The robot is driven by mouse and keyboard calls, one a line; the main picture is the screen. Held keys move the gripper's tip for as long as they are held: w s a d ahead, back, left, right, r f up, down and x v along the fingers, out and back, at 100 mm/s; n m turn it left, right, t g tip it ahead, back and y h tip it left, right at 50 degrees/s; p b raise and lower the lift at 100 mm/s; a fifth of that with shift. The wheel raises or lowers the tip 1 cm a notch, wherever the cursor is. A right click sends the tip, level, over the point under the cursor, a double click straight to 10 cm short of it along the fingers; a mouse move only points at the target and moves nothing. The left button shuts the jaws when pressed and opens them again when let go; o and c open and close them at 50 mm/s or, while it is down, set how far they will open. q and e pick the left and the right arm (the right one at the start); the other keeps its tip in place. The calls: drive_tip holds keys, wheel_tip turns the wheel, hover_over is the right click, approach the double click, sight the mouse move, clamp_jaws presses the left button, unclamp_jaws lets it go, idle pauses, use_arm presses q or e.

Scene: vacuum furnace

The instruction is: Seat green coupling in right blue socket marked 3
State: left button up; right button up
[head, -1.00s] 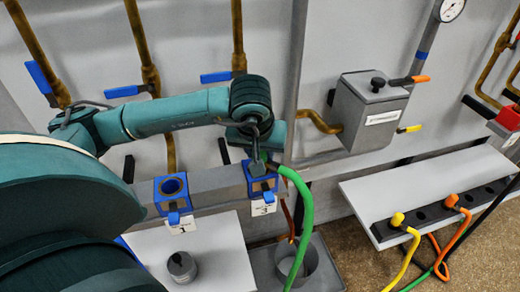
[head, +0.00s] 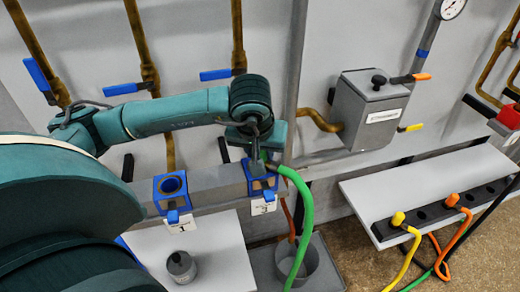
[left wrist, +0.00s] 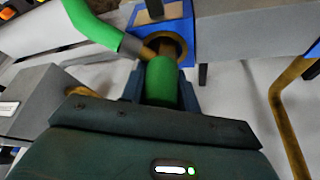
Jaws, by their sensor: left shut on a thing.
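The green coupling (left wrist: 161,82) is between the two fingers of my left gripper (left wrist: 160,88), which is shut on it. Its green hose (left wrist: 92,24) leaves through a grey elbow to the upper left. In the head view the hose (head: 305,205) hangs down in front of the wall. The right blue socket (left wrist: 178,25) has a brass-rimmed opening, and the coupling's far end is at this opening. I cannot tell how deep it sits. In the head view my left gripper (head: 257,168) is right over this socket (head: 270,184), hiding its opening. My right gripper is not in view.
The left blue socket (head: 172,186) is empty, with a white tag below. A grey cylinder (head: 180,266) stands on the white shelf (head: 215,250). A grey round container (head: 303,268) is below the hose. Yellow (head: 398,218) and orange (head: 453,200) couplings sit in a black rack at the right.

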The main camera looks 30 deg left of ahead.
use_arm(q)
drive_tip(key=shift+f, duration=0.1)
idle(0.3)
drive_tip(key=o, duration=1.2)
drive_tip(key=shift+o, duration=0.2)
drive_tip(key=shift+s+r, duration=0.1)
drive_tip(key=shift+r, duration=0.1)
drive_tip(key=v, duration=1.2)
drive_tip(key=shift+s+r, duration=0.2)
drive_tip(key=shift+r, duration=0.1)
